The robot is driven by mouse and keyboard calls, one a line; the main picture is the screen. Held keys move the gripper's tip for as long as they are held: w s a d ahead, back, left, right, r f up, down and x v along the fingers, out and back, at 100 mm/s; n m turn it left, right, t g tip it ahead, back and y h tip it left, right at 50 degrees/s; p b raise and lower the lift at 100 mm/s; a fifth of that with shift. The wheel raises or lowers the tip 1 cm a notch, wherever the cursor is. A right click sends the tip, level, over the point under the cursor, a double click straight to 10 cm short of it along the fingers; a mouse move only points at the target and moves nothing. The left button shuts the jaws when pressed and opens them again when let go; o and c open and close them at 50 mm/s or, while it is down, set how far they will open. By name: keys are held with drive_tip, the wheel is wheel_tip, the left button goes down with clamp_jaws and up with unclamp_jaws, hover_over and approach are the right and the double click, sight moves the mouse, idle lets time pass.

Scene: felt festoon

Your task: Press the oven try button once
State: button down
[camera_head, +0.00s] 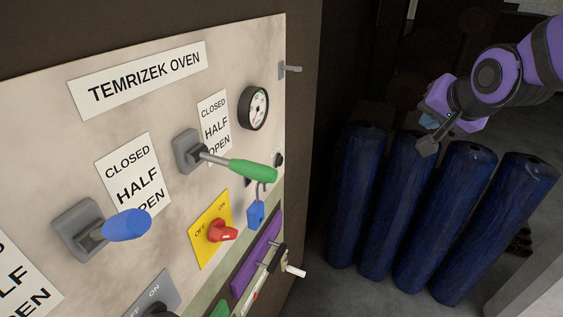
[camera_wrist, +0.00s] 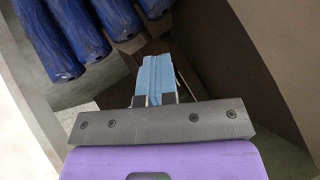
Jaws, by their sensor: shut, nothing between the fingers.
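The oven control panel (camera_head: 60,110) fills the left of the head view, under a "TEMRIZEK OVEN" label (camera_head: 147,80). I cannot tell for sure which part is the try button. A small round black knob or button (camera_head: 278,160) sits near the panel's right edge below the gauge, and part of a green piece (camera_head: 220,309) shows at the bottom edge. My gripper (camera_head: 428,119) is well right of the panel, apart from it, in front of the blue cylinders. In the wrist view its light blue fingers (camera_wrist: 156,75) are together and empty.
A green-handled lever (camera_head: 247,170) and a blue-handled lever (camera_head: 126,225) stick out of the panel. A red switch (camera_head: 222,231), a blue padlock (camera_head: 256,214) and a white-tipped latch (camera_head: 294,270) also stand out. Several dark blue cylinders (camera_head: 400,205) stand at the right.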

sight(279, 161)
drive_tip(key=w+a+f+m+t+y, duration=0.4)
drive_tip(key=w+a+f+m, duration=0.3)
drive_tip(key=w+a+f, duration=0.45)
drive_tip(key=a+f+m+t+y, duration=0.2)
drive_tip(key=a+f+m, duration=0.4)
drive_tip(key=f, duration=0.6)
drive_tip(key=m+t, duration=0.1)
drive_tip(key=m, duration=0.1)
drive_tip(key=shift+m+t, duration=0.4)
drive_tip(key=w+a, duration=0.3)
drive_tip(key=a, duration=0.5)
drive_tip(key=shift+a, duration=0.2)
idle(0.9)
drive_tip(key=shift+w+a, duration=0.15)
drive_tip(key=shift+a, duration=0.15)
